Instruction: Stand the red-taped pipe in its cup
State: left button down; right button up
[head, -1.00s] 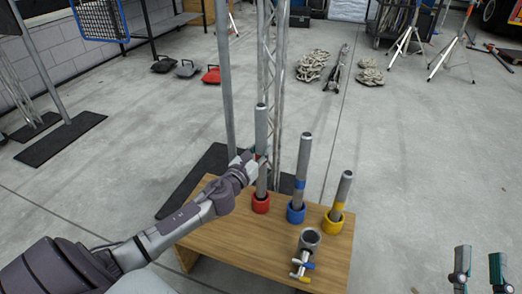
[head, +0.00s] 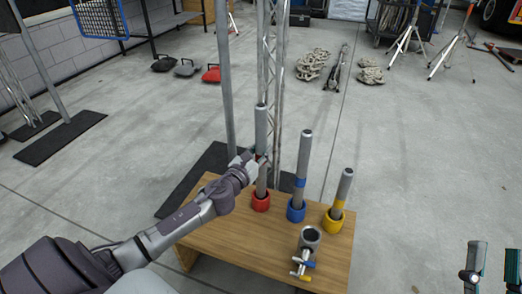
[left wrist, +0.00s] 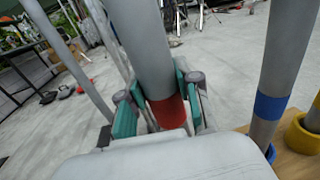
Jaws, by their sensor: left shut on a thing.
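The red-taped pipe (head: 261,125) is a tall grey pipe, upright, with its lower end in the red cup (head: 261,203) on the wooden table. My left gripper (head: 260,158) is shut on the pipe above the cup. In the left wrist view the teal fingers of my left gripper (left wrist: 150,105) are on both sides of the pipe (left wrist: 145,45), by the red tape (left wrist: 168,112). The cup's inside is hidden, so I cannot tell how deep the pipe sits. My right gripper (head: 494,264) is open and empty at the lower right, away from the table.
The blue-taped pipe (head: 302,165) stands in a blue cup (head: 296,213). The yellow-taped pipe (head: 342,188) leans slightly in a yellow cup (head: 332,222). A metal fitting with coloured handles (head: 309,240) stands at the front of the wooden table (head: 235,240). A truss (head: 273,60) rises behind.

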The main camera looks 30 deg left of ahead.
jog(key=shift+s+r+t, duration=0.55)
jog(key=shift+r+t, duration=0.15)
jog(key=shift+r, duration=0.1)
jog(key=shift+y, duration=0.4)
jog(key=shift+s, duration=0.15)
jog(key=shift+r+b, duration=0.1)
jog(key=shift+b, duration=0.2)
